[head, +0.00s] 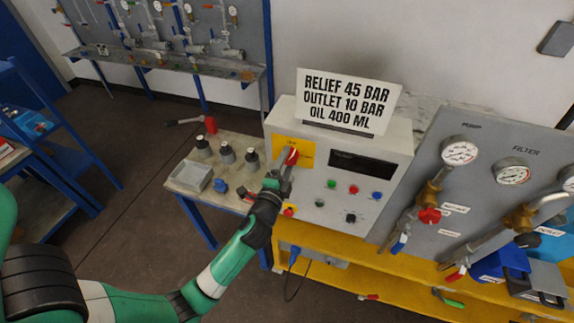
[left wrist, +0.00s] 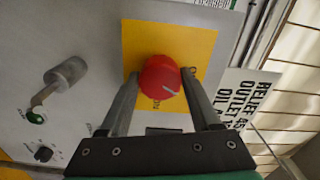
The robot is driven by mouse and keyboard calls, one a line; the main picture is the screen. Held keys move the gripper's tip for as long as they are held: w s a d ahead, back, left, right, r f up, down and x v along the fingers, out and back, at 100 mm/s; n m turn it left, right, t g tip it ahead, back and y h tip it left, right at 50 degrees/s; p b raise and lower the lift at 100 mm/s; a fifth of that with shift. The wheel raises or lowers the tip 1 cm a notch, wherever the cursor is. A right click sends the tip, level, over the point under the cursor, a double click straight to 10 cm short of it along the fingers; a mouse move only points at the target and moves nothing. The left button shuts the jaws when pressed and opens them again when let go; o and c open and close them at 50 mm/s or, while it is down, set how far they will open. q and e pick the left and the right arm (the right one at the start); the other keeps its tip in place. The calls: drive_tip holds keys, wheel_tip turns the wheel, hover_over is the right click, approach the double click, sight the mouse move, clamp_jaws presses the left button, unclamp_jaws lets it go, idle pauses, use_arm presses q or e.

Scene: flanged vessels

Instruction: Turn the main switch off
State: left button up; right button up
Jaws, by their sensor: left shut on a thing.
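The main switch (head: 292,156) is a red round knob on a yellow plate (head: 304,143) at the upper left of the grey control box (head: 385,190). In the left wrist view the red knob (left wrist: 160,76) has a pale pointer line and stands between the two fingers of my left gripper (left wrist: 158,88). The fingers are shut on the knob's sides. Lettering on the yellow plate (left wrist: 205,45) is partly hidden by the fingers. In the head view my left gripper (head: 284,170) reaches the knob from below and covers part of it. My right gripper is not in view.
The box carries a dark display (head: 361,164), several coloured buttons and a sign (head: 347,100) on top. A side table (head: 232,147) with fittings and a tray (head: 190,177) stands left. A gauge panel (head: 480,190) stands right. Floor at the left is clear.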

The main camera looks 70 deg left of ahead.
use_arm(q)
drive_tip(key=n+b, duration=0.2)
drive_tip(key=n, duration=0.1)
drive_tip(key=shift+f, duration=0.15)
drive_tip(key=shift+n+b, duration=0.55)
drive_tip(key=shift+n, duration=0.75)
drive_tip(key=o, duration=1.4)
